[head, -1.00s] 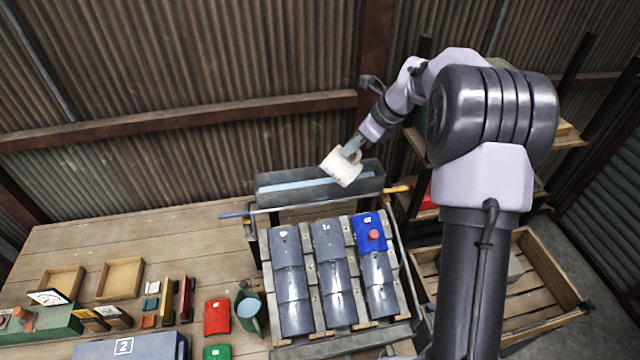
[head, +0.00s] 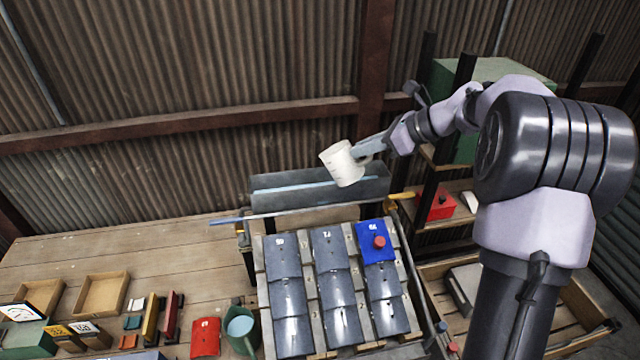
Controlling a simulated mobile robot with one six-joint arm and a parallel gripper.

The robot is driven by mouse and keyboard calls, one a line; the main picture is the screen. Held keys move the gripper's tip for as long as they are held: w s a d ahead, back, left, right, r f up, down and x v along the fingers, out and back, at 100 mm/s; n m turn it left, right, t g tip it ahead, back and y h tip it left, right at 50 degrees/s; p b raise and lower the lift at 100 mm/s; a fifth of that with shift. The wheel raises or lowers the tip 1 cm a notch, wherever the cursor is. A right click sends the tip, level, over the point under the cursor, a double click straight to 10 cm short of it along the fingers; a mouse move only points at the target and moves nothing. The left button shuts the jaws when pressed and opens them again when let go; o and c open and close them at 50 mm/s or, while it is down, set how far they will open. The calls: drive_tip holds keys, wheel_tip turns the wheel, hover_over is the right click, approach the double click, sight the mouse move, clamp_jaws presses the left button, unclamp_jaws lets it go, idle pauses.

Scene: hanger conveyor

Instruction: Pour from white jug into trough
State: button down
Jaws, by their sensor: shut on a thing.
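The white jug (head: 341,164) is held up in front of the trough, tilted, with its mouth toward the left. My gripper (head: 361,156) is shut on the jug at its right side, where the handle is. The long grey trough (head: 285,197) runs across behind the sloped tile rack, with a pale blue strip along it. The jug covers part of the trough's right half. I see no stream leaving the jug, and its inside is hidden.
The rack holds grey tiles (head: 288,296) and a blue tile (head: 375,246) with a red knob. A green watering can (head: 242,328) and wooden trays (head: 103,293) stand on the bench at left. Shelves with a red box (head: 434,206) are at right. A corrugated wall stands behind.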

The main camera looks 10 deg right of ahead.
sight(362, 166)
drive_tip(key=f+b, duration=0.1)
drive_tip(key=b, duration=0.1)
drive_tip(key=f+t+y+b, duration=0.1)
drive_tip(key=b, duration=0.1)
drive_tip(key=t+y+b, duration=0.1)
drive_tip(key=b, duration=0.2)
drive_tip(key=shift+s+d+f, duration=0.3)
drive_tip(key=shift+d+f, duration=0.1)
drive_tip(key=shift+s+d+y+b, duration=0.1)
drive_tip(key=shift+y+b, duration=0.3)
drive_tip(key=shift+b, duration=0.1)
drive_tip(key=shift+r+t, duration=0.25)
drive_tip(key=shift+t, duration=0.05)
drive_tip(key=f+b, duration=0.1)
drive_tip(key=b, duration=0.1)
drive_tip(key=shift+f+y+b, duration=0.3)
drive_tip(key=shift+y+b, duration=0.05)
drive_tip(key=shift+y, duration=0.05)
drive_tip(key=f+t+y+b, duration=0.1)
drive_tip(key=b, duration=0.3)
drive_tip(key=shift+f, duration=0.4)
drive_tip(key=shift+f+t+y+b, duration=0.1)
drive_tip(key=shift+t+y+b, duration=0.4)
drive_tip(key=shift+b, duration=0.4)
drive_tip(key=shift+r, duration=0.25)
